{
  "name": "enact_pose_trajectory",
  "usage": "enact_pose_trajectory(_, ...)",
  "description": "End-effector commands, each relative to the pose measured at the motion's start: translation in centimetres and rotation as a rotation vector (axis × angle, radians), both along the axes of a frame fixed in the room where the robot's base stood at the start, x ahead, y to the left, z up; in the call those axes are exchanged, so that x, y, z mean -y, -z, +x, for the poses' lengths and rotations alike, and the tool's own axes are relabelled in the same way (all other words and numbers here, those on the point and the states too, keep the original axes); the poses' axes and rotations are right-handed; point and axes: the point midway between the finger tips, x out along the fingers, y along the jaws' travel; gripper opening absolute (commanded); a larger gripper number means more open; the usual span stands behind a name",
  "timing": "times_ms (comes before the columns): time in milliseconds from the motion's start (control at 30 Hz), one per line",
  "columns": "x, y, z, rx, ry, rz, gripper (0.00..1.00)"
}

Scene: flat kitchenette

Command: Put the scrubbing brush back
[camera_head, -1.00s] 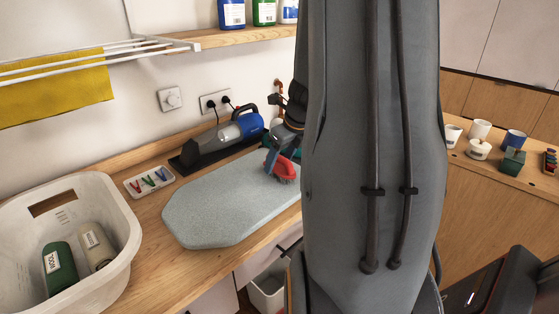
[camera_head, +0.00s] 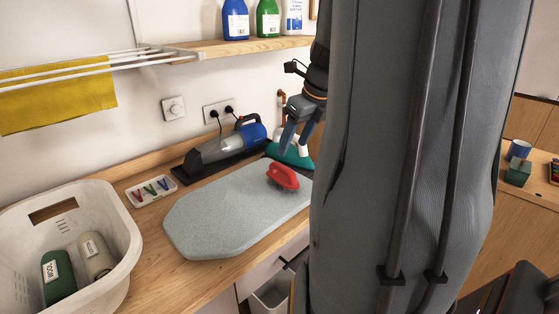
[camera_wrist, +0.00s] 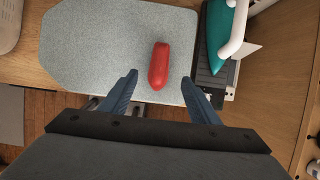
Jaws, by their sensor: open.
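The red scrubbing brush (camera_head: 283,177) lies on the right part of the grey speckled board (camera_head: 215,215), its rounded back up. In the wrist view the brush (camera_wrist: 159,65) lies near the board's (camera_wrist: 100,50) right side, just ahead of the fingers. My gripper (camera_head: 298,138) is above and behind the brush, pointing down, open and empty. In the wrist view the fingertips of my gripper (camera_wrist: 160,79) stand apart on either side of the brush's near end, with a gap from it.
A teal iron (camera_wrist: 222,35) stands close right of the board. A handheld vacuum (camera_head: 225,145) lies behind the board. A shelf (camera_head: 220,48) with bottles hangs above.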

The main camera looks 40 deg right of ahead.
Motion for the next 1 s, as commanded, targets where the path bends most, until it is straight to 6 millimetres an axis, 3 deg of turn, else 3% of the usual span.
enact_pose_trajectory(167, -0.6, 0.1, 0.1, -0.005, -0.045, -0.015, 0.56)
enact_pose_trajectory(267, -2.8, 1.0, 0.5, -0.023, -0.210, -0.070, 0.56)
enact_pose_trajectory(467, -10.7, 4.4, 0.8, -0.070, -0.893, -0.283, 0.56)
enact_pose_trajectory(700, -20.1, 8.2, -0.9, -0.073, -1.837, -0.544, 0.56)
enact_pose_trajectory(900, -25.9, 10.5, -3.3, -0.022, -2.533, -0.714, 0.56)
enact_pose_trajectory(1000, -27.6, 11.1, -4.3, 0.006, -2.765, -0.770, 0.56)
